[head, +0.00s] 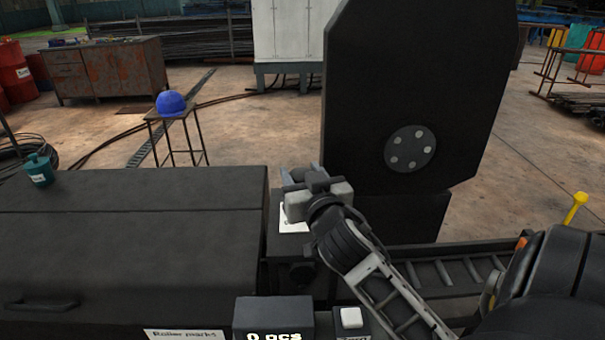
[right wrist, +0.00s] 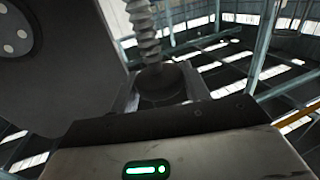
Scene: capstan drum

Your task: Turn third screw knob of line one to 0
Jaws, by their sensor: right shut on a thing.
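My right gripper (head: 304,182) reaches over a dark machine block in the head view. In the right wrist view its jaws (right wrist: 160,92) are shut on a dark round screw knob (right wrist: 160,80), with a ribbed grey screw (right wrist: 146,35) running up from it. In the head view the gripper hides this knob. A white label (head: 292,224) is partly hidden behind my wrist. I cannot read any scale or tell the knob's setting. My left gripper is not in view.
A large dark plate (head: 420,85) with a bolted disc stands just behind the gripper. A wide dark cover (head: 130,245) with a teal mug (head: 38,170) lies to the left. A counter box (head: 272,318) reading "0 pcs" and a white button (head: 351,317) are in front.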

